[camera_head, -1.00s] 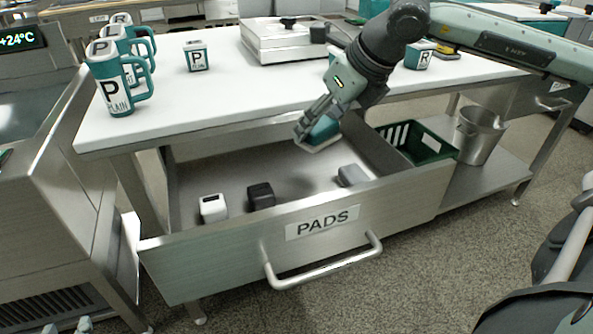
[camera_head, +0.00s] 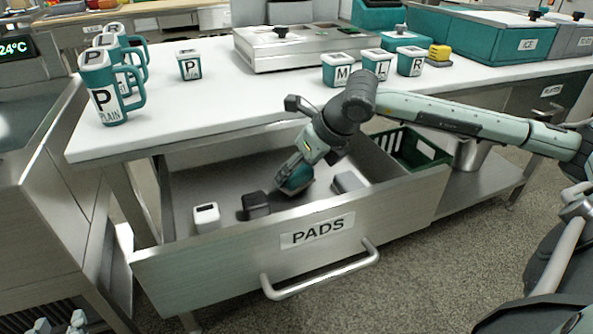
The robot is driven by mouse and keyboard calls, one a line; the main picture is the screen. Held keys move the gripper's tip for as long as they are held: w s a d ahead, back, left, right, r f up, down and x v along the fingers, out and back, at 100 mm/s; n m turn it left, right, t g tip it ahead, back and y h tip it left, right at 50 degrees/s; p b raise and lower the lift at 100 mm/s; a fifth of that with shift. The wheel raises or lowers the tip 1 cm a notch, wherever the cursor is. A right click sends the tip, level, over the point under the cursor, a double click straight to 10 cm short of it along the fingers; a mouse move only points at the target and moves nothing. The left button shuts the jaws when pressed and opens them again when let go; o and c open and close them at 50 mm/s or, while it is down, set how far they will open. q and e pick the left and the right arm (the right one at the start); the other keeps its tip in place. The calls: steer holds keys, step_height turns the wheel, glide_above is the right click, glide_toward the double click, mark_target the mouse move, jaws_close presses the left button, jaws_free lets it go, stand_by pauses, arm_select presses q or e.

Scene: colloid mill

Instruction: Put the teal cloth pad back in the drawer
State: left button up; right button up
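My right gripper is not in view.
Teal-and-white mugs (camera_head: 104,88), several small lettered teal-and-white containers (camera_head: 377,63) and a metal box (camera_head: 290,47) stand on the worktop above. The drawer's front wall and handle (camera_head: 322,272) stick out. A green crate (camera_head: 419,150) and steel bucket (camera_head: 470,155) stand right, on the lower shelf.

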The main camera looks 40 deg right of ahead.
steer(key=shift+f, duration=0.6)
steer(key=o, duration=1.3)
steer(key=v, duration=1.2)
